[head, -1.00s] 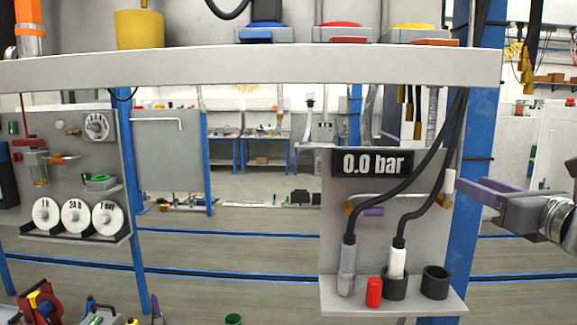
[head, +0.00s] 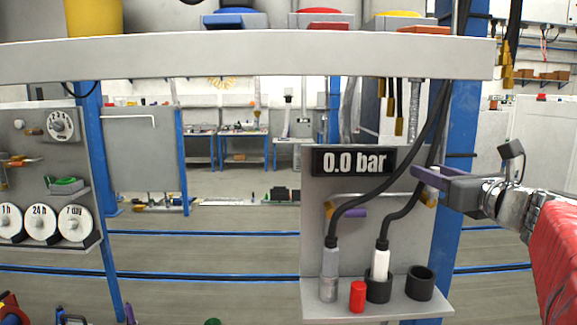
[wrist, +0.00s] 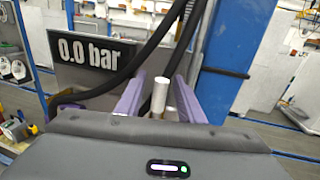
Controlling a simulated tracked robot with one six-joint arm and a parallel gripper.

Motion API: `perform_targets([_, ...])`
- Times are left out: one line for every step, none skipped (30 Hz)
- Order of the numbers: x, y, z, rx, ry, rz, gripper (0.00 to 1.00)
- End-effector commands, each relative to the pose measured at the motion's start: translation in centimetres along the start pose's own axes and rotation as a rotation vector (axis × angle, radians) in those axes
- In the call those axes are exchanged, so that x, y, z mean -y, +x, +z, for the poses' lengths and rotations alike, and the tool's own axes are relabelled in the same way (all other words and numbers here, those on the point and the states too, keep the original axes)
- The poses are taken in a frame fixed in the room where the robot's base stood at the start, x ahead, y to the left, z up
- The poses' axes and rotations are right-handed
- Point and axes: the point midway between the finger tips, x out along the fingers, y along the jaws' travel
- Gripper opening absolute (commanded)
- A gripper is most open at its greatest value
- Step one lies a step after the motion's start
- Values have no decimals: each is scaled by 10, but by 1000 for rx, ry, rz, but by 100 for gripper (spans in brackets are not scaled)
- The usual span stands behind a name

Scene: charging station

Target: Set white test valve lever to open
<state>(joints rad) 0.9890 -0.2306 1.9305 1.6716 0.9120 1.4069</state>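The white test valve lever (head: 433,168) shows as a short upright white stub at the right edge of the grey panel, mostly hidden by my gripper. In the wrist view, the white lever (wrist: 159,95) stands upright between my two purple fingers. My gripper (head: 428,170) reaches in from the right at the lever; it also shows in the wrist view (wrist: 163,82). The fingers are apart, with a visible gap on each side of the lever. The brass valve body (head: 429,199) sits just below. The gauge display (head: 353,162) reads 0.0 bar.
A purple-handled valve (head: 350,214) is on the same panel to the left. Black hoses (head: 399,180) hang in front of the panel. A blue post (head: 452,225) stands close behind my gripper. The shelf (head: 325,311) below holds a red cylinder (head: 357,297) and black cups (head: 420,283).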

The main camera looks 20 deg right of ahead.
Motion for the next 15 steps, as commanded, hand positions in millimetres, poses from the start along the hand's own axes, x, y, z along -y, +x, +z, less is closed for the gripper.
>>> perform_targets([1, 0, 0, 0, 0, -2, 31])
perform_targets([1, -1, 0, 0, 0, -2, 29])
perform_targets([1, -1, 0, 0, 0, -2, 26])
perform_targets([1, -1, 0, 0, 0, -3, 24])
perform_targets([1, -1, 0, 0, 0, -3, 22])
perform_targets([1, -1, 0, 0, 0, -3, 19])
perform_targets([1, -1, 0, 0, 0, -3, 17])
perform_targets([2, -1, 0, 0, 0, -3, 15])
perform_targets([2, -1, 0, 0, 0, -4, 12])
perform_targets([2, -1, 0, 0, 0, -4, 10])
perform_targets([2, -1, 0, 0, 0, -4, 8])
perform_targets([2, -1, 0, 0, 0, -4, 5])
perform_targets([2, -1, 0, 0, 0, -4, 3])
perform_targets([2, -1, 0, 0, 0, -4, 1])
perform_targets([2, -1, 0, 0, 0, -4, 0])
